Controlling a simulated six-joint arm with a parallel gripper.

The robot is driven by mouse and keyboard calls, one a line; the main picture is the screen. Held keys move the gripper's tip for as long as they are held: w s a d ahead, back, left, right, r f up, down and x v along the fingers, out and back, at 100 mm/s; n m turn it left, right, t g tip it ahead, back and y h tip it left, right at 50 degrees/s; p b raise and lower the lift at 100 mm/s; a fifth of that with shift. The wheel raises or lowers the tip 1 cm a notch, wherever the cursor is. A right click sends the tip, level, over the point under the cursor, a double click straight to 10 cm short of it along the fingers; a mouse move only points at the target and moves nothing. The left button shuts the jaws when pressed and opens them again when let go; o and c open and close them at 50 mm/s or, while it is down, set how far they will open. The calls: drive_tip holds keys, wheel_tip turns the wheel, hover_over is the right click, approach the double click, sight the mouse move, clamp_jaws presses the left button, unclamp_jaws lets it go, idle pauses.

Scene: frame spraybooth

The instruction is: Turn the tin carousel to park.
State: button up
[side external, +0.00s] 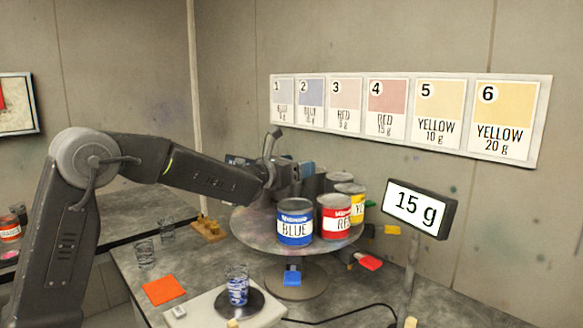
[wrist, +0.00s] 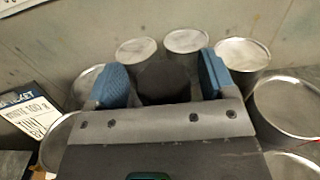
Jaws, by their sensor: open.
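The tin carousel is a round grey turntable (side external: 262,236) on a pedestal. Near its front stand a blue tin (side external: 295,228), a red tin (side external: 333,222) and a yellow tin (side external: 356,205); several plain grey tins stand behind. My gripper (side external: 300,170) is over the carousel's middle, partly hidden among the tins. In the wrist view its two blue fingers are apart, with a dark round post (wrist: 165,82) between them. I cannot tell whether they touch it. Grey tin lids (wrist: 243,54) ring the fingers. No park mark is clearly readable.
A scale (side external: 205,308) with a glass of blue (side external: 237,287) stands in front; its display (side external: 420,208) reads 15 g. Blue (side external: 292,275), red (side external: 369,262) and yellow (side external: 392,230) tabs sit around the carousel. An orange square (side external: 163,290) and empty glasses (side external: 145,255) lie left.

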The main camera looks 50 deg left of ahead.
drive_tip(key=s, duration=1.3)
drive_tip(key=shift+s, duration=0.4)
drive_tip(key=shift+c, duration=0.4)
